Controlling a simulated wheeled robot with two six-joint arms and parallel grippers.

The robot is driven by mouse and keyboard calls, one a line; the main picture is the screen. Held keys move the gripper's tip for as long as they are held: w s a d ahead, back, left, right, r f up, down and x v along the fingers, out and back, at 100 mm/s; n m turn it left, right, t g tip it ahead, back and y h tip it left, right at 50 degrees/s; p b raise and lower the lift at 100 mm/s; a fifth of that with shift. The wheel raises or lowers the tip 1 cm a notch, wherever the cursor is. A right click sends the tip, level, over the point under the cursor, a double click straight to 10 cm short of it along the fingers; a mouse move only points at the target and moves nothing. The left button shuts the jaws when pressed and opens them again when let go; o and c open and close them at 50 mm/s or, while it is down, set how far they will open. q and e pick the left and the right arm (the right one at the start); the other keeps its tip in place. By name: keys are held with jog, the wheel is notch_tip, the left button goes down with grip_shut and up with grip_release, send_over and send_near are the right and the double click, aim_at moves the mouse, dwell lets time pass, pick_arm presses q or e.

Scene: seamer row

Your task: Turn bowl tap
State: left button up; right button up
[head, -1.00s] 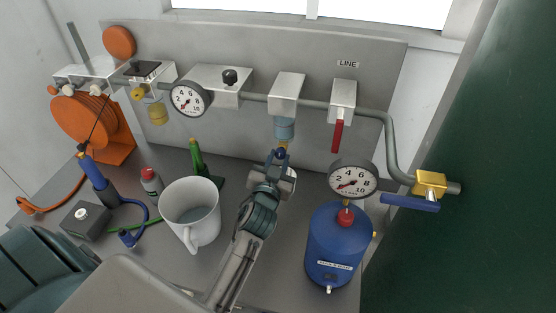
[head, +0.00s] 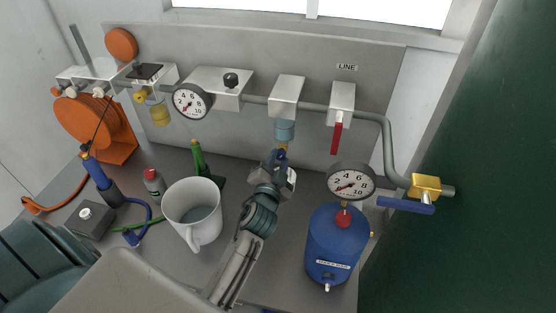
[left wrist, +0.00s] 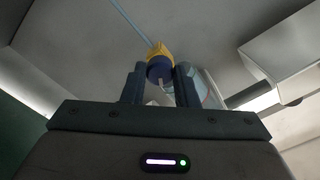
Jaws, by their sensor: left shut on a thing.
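The filter bowl (head: 284,131) is a pale blue cup hanging under a white block on the back panel. Its tap (left wrist: 159,55) is yellow above and dark blue below, and sits between the fingertips in the left wrist view. In the head view the tap's yellow part (head: 283,146) shows just under the bowl. My left gripper (head: 279,157) reaches up from below and is shut on the tap's blue part; it also shows in the left wrist view (left wrist: 160,84). The fingers hide part of the tap. My right gripper is not in view.
A white mug (head: 192,214) stands left of my left arm, and a blue tank (head: 336,243) with a gauge (head: 351,181) stands right. A red lever (head: 336,138) hangs from the pipe block. A blue-handled brass valve (head: 426,187) is further right.

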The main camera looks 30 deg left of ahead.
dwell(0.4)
pick_arm(q)
jog(key=o, duration=1)
jog(key=shift+s+d+f, duration=0.1)
jog(key=shift+s, duration=0.15)
jog(key=b+v, duration=0.2)
jog(key=v, duration=0.8)
jog(key=shift+s, duration=0.15)
